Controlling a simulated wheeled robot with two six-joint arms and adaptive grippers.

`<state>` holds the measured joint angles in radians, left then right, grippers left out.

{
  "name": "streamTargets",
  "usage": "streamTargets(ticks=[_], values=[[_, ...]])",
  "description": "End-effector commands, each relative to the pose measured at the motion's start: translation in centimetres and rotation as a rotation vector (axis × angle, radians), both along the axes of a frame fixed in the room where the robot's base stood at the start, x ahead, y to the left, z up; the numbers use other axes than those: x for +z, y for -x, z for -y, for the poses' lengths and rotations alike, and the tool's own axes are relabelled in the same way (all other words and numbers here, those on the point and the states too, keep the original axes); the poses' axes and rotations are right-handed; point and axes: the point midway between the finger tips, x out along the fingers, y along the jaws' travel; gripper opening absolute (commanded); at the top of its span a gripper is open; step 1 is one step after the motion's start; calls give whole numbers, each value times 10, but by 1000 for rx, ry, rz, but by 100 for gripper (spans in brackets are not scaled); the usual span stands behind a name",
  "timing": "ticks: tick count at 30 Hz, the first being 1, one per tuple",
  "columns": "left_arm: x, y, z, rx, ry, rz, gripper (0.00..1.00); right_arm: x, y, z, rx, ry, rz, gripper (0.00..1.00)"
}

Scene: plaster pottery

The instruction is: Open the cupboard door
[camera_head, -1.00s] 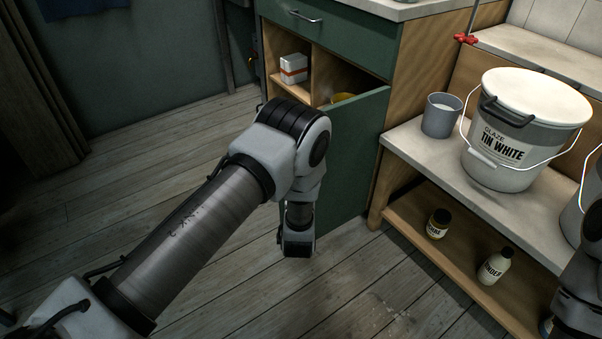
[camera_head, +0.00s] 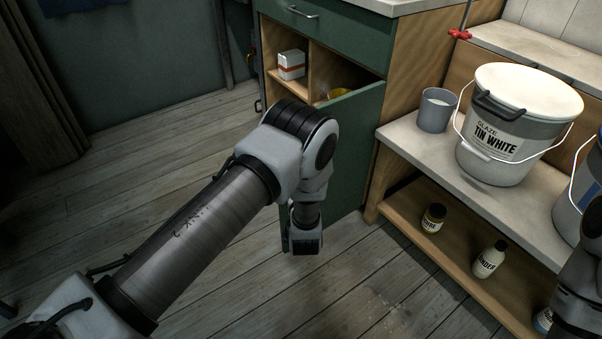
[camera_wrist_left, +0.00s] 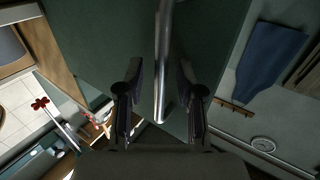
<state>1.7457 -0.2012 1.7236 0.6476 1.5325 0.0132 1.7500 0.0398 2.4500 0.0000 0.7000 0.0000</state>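The green cupboard door (camera_head: 350,150) stands partly open, swung out from the cupboard, with the shelves behind its top edge showing. In the left wrist view the door (camera_wrist_left: 100,40) fills the middle, and its long metal handle (camera_wrist_left: 163,50) runs between the fingers of my left gripper (camera_wrist_left: 158,78). The fingers are apart, one on each side of the handle, with a visible gap to it. In the head view my left arm reaches in front of the door and hides the handle and fingers. My right gripper is out of view; only part of that arm shows at the right edge.
A white box (camera_head: 291,64) and a yellow bowl (camera_head: 340,92) sit inside the cupboard. A closed drawer (camera_head: 330,28) is above. To the right a bench (camera_head: 405,135) holds a grey cup (camera_head: 437,110) and a glaze bucket (camera_head: 510,150). Floor on the left is clear.

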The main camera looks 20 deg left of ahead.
Motion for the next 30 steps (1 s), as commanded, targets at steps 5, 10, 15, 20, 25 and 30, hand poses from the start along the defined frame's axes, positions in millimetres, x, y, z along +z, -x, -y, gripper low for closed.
streamTargets(ticks=[5,10,15,20,25,30], values=[[0,13,8,-3,-1,-2,37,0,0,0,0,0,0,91],[0,45,22,-3,-3,-4,37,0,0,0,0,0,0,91],[-1,66,31,0,-1,-3,37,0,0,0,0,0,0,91],[0,69,32,2,0,0,37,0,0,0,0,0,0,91],[0,69,32,2,0,0,37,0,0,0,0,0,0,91],[0,68,30,5,0,-1,37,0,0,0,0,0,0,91]])
